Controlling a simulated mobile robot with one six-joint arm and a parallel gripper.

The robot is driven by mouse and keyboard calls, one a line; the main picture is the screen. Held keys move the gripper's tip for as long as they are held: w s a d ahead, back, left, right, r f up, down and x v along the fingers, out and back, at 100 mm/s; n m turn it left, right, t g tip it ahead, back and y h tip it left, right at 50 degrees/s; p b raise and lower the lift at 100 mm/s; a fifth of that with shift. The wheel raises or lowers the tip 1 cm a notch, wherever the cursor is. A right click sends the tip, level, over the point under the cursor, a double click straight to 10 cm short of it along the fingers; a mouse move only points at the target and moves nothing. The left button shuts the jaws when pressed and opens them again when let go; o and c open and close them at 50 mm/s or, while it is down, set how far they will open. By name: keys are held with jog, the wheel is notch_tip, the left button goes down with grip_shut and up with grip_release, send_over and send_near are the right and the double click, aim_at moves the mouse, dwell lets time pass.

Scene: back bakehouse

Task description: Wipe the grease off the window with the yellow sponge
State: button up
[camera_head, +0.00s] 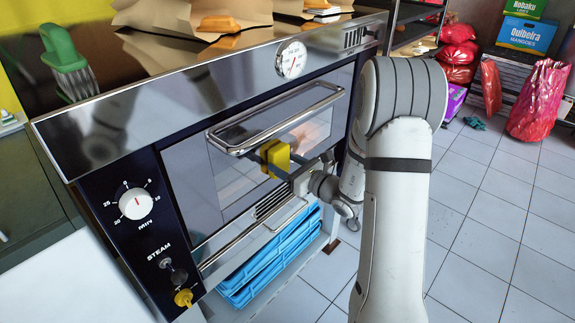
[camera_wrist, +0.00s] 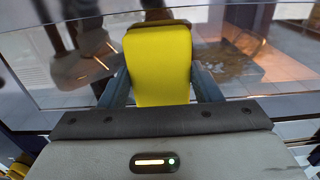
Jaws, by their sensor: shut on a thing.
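The yellow sponge (camera_head: 275,154) is held between the fingers of my gripper (camera_head: 280,163), in front of the oven door. In the wrist view the sponge (camera_wrist: 158,62) stands upright between the two dark fingers of my gripper (camera_wrist: 162,84). The window (camera_head: 225,188) is the dark glass of the oven door, and it fills the back of the wrist view (camera_wrist: 65,70). A pale speckled smear (camera_wrist: 228,62) shows on the glass to the right of the sponge; the sponge hides the glass behind it. I cannot tell whether the sponge touches the glass.
A steel door handle (camera_head: 275,120) crosses just above the sponge. A dial (camera_head: 136,203) and knobs are at the oven's left. Blue crates (camera_head: 270,262) lie below the door.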

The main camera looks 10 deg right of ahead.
jog(key=shift+w+d+b, duration=0.15)
jog(key=shift+w+d, duration=0.9)
jog(key=shift+d, duration=0.4)
jog(key=shift+w+d+b, duration=0.2)
jog(key=shift+w+d, duration=0.8)
jog(key=shift+d, duration=0.45)
jog(key=shift+w+d+b, duration=0.15)
jog(key=shift+w+d, duration=0.9)
jog(key=shift+d, duration=0.4)
jog(key=shift+w+d+r, duration=0.1)
jog(key=shift+w+d, duration=1.1)
jog(key=shift+d, duration=0.3)
jog(key=shift+d+b, duration=0.1)
jog(key=shift+b, duration=0.3)
jog(key=shift+s+a+b, duration=0.25)
jog(key=shift+s+a, duration=0.4)
jog(key=shift+a, duration=0.15)
jog(key=shift+s+a+b, duration=0.25)
jog(key=shift+s+a, duration=0.35)
jog(key=shift+a, duration=0.2)
jog(key=shift+s+a+b, duration=0.55)
jog(key=shift+s+a, duration=0.55)
jog(key=shift+a, duration=0.45)
jog(key=shift+s+a+b, duration=0.6)
jog(key=shift+s+a, duration=0.45)
jog(key=shift+a, duration=0.55)
jog(key=shift+s+a+b, duration=0.55)
jog(key=shift+s+a, duration=0.55)
jog(key=shift+a, duration=0.45)
jog(key=shift+v, duration=2.95)
